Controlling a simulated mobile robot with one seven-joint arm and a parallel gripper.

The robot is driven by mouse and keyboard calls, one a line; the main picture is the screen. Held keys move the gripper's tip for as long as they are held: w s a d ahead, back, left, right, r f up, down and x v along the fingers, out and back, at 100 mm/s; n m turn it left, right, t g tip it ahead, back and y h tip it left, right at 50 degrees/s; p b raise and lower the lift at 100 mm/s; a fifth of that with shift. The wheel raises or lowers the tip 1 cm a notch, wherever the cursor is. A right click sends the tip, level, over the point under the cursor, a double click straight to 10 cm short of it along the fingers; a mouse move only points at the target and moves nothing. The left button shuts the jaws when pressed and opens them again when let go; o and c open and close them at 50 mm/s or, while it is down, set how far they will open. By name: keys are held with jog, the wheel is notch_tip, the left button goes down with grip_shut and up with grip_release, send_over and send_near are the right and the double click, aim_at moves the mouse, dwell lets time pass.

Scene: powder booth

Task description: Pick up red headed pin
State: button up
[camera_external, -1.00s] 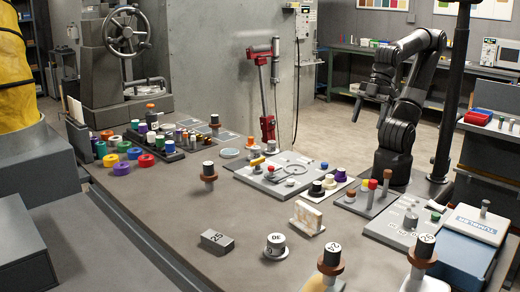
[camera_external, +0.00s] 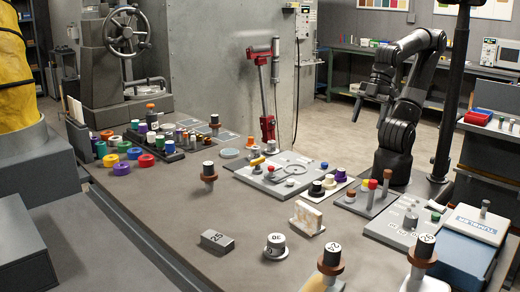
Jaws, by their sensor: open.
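A pin with a round red head (camera_external: 372,185) stands upright in a grey block (camera_external: 362,205) at the right of the bench, in front of my arm's base. A second small red knob (camera_external: 271,146) shows on a grey plate further left, so I cannot tell for sure which red head is meant. My gripper (camera_external: 357,112) hangs in the air above and behind the block, well apart from the pins. It is open and looks empty. Its fingers are small and dark in this view.
A grey fixture plate (camera_external: 290,174) and a white strip with dark, yellow and purple knobs (camera_external: 330,186) lie left of the block. A panel with a green knob (camera_external: 405,225) and a blue box (camera_external: 468,240) lie to its right. The bench's left-centre front (camera_external: 170,215) is clear.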

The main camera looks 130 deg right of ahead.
jog(key=shift+c, duration=0.4)
jog(key=c, duration=0.4)
jog(key=n+g+y, duration=0.1)
jog(key=n, duration=0.2)
send_near(374, 181)
jog(key=x, duration=0.4)
jog(key=shift+w+a+f, duration=0.15)
jog(key=shift+w+a, duration=0.15)
jog(key=shift+w, duration=0.15)
jog(key=shift+s+d+x, duration=0.15)
jog(key=shift+x, duration=1.2)
jog(key=shift+s+d+x, duration=0.15)
jog(key=shift+d+x, duration=0.05)
jog(key=shift+x, duration=1.15)
